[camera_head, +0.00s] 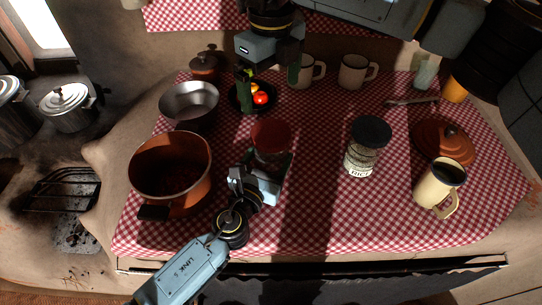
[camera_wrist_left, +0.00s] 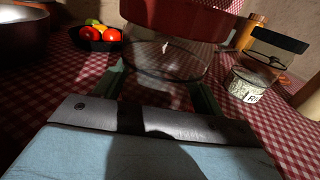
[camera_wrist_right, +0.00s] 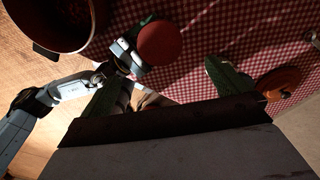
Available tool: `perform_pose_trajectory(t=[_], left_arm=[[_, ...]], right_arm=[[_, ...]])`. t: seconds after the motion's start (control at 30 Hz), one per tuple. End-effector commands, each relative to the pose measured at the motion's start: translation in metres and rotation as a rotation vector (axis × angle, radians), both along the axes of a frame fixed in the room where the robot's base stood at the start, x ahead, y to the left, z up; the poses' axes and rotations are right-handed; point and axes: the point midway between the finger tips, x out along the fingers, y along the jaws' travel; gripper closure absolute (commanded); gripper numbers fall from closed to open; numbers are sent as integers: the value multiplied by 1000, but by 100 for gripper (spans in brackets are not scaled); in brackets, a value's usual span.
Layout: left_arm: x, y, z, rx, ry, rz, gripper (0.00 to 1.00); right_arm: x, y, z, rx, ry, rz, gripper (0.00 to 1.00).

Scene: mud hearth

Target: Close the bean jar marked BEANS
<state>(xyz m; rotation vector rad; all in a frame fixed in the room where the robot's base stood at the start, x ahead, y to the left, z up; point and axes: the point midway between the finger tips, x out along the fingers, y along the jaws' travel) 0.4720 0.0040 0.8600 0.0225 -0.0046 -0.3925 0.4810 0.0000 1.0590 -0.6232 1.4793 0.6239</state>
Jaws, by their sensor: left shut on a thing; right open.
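A glass jar (camera_head: 269,159) with a red lid (camera_head: 271,134) stands in the middle of the checked cloth; no BEANS label shows. In the left wrist view the red lid (camera_wrist_left: 185,18) is above the clear glass (camera_wrist_left: 165,62); I cannot tell whether it is fully seated. My left gripper (camera_head: 268,172) is shut on the jar's glass from the front, its fingers on either side in the left wrist view. My right gripper (camera_head: 269,94) is open and empty, pointing down behind the jar. In the right wrist view the red lid (camera_wrist_right: 160,43) lies beyond its spread fingers.
A jar labelled RICE (camera_head: 359,165) with a black lid stands to the right. A copper pot (camera_head: 170,170) is at the left, with a metal bowl (camera_head: 189,100) behind it. A fruit bowl (camera_head: 238,101), mugs (camera_head: 355,73), a cream jug (camera_head: 437,188) and a terracotta lid (camera_head: 443,140) surround the middle.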

Motion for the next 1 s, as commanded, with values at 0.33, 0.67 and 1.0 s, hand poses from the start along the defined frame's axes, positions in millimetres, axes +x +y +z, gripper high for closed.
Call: perform_pose_trajectory(t=[0.33,0.67,1.0], left_arm=[[0,0,-1,1,1,0,94],[0,0,0,1,1,0,5],[-9,4,-1,2,1,0,5]], right_arm=[[0,0,10,1,1,1,0],[0,0,10,1,1,1,0],[0,0,10,1,1,1,0]])
